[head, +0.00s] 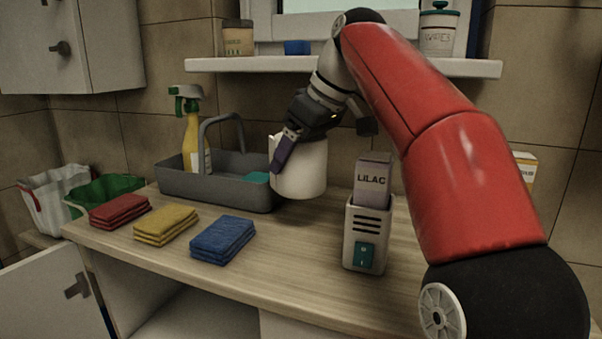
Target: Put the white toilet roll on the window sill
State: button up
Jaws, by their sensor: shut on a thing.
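The white toilet roll (305,170) is upright beside the right end of the grey caddy, over the wooden counter. My gripper (284,152) is shut on the toilet roll, with a purple finger against its left side. The other finger is hidden. I cannot tell whether the roll touches the counter or hangs just above it. The white window sill (400,67) runs along the wall behind and above the roll. My red arm comes in from the right and crosses in front of part of the sill.
A grey caddy (180,184) with a spray bottle (191,130), folded cloths (165,225) and a LILAC device (366,235) are on the counter (300,250).

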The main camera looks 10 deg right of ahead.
jog(key=w+d, duration=0.1)
jog(key=w+p, duration=0.1)
jog(key=shift+w+d+r, duration=0.15)
jog(key=shift+w+d, duration=0.25)
jog(key=shift+f, duration=1.05)
notch_tip(320, 180, down, 5)
jog(key=shift+r+b, duration=0.1)
jog(key=shift+b, duration=0.9)
jog(key=shift+w+d+f, duration=0.1)
jog(key=shift+w+f, duration=0.05)
jog(key=shift+f, duration=0.05)
jog(key=shift+f, duration=0.15)
jog(key=o, duration=1)
jog(key=shift+o, duration=0.2)
